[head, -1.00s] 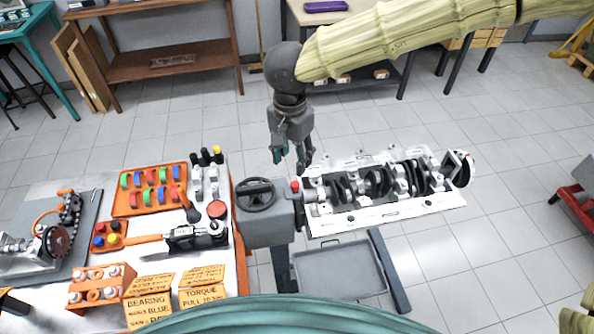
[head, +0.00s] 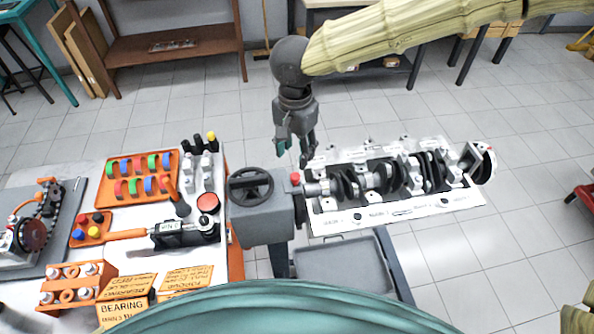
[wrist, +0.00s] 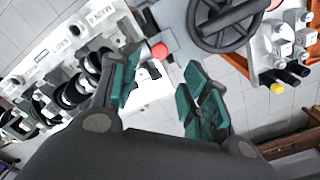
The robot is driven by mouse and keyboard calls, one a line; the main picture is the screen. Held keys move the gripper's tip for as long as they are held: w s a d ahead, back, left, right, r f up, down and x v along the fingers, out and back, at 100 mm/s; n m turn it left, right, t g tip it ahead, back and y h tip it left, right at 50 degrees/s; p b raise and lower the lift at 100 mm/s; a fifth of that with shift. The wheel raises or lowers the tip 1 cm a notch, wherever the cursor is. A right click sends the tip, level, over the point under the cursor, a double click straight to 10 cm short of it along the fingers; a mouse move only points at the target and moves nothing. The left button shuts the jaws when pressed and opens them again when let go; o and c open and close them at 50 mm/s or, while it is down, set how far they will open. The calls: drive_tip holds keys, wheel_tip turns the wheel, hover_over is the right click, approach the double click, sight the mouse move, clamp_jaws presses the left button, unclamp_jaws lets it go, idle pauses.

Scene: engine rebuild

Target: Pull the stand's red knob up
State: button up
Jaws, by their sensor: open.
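The stand's red knob (head: 295,178) is a small red cap on the right side of the stand's grey head (head: 262,218), between the handwheel (head: 250,187) and the engine block (head: 395,205). My gripper (head: 294,152) hangs above and just behind the knob in the head view, fingers pointing down, apart from it. In the wrist view my gripper (wrist: 160,95) has its teal fingertips spread with nothing between them. The red knob (wrist: 159,51) shows there beyond the fingers, near the left fingertip.
The block with its crankshaft lies right of the knob. At left, a bench holds an orange tray of coloured bearing shells (head: 140,178), a torque tool (head: 185,232) and labelled boxes (head: 126,288). A grey drip tray (head: 345,268) sits below.

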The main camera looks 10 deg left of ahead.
sight(296, 176)
wheel_tip(296, 176, down, 9)
drive_tip(key=shift+r+p, duration=0.15)
drive_tip(key=shift+p, duration=0.45)
drive_tip(key=shift+c, duration=0.5)
clamp_jaws()
